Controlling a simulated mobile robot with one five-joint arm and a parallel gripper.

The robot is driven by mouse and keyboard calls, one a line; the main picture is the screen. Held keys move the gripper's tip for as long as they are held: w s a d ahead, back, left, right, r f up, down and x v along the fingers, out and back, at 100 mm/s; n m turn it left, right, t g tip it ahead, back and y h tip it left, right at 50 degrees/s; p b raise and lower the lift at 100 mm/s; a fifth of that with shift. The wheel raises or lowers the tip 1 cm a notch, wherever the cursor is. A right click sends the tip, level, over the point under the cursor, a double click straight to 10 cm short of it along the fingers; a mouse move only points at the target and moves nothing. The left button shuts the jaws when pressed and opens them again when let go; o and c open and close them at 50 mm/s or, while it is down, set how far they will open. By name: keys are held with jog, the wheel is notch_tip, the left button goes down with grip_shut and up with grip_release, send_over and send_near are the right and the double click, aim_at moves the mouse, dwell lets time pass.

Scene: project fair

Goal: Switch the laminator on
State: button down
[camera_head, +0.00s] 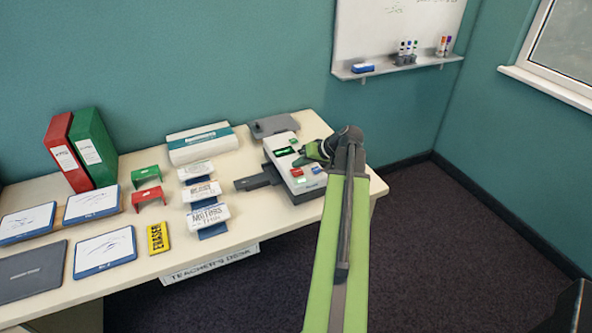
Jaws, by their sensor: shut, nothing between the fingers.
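A white and dark grey machine (284,147), which looks like the laminator, stands at the right end of the desk. A dark green display, a small lit green patch, a red button (297,172) and a blue button (316,169) show on its top. My gripper (301,160) is shut and empty, low over the right side of the machine's top, just behind the red and blue buttons. I cannot tell whether it touches the top. My gripper and arm hide part of the machine's right side.
A long white and teal box (198,151) lies left of the machine. The desk (262,222) has bare room at the front. A whiteboard ledge (420,63) hangs behind.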

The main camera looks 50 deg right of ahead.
aim_at(299, 172)
notch_tip(299, 172, up, 6)
jog(key=p, duration=0.6)
dwell(0.4)
